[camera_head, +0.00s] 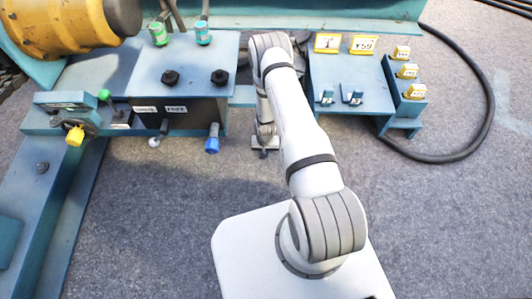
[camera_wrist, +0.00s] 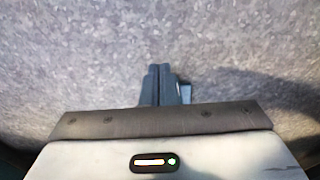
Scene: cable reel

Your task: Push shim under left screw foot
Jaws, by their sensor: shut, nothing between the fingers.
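My gripper (camera_wrist: 160,72) is shut, with its dark fingers together and pointing at the grey floor in the wrist view. In the head view my gripper (camera_head: 264,152) hangs low over the floor, between the machine deck and the right blue stand. A small blue-grey piece (camera_wrist: 186,92) shows just right of the fingers in the wrist view; I cannot tell whether it is the shim. Two dark hex-headed screws (camera_head: 170,77) sit on the machine's blue deck (camera_head: 205,50). I cannot make out the left screw foot under the frame or a shim beside it.
A black cable (camera_head: 490,105) curves on the floor at right. Knobs, including a blue one (camera_head: 212,140), project from the machine front. The floor (camera_head: 150,215) before the machine is clear.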

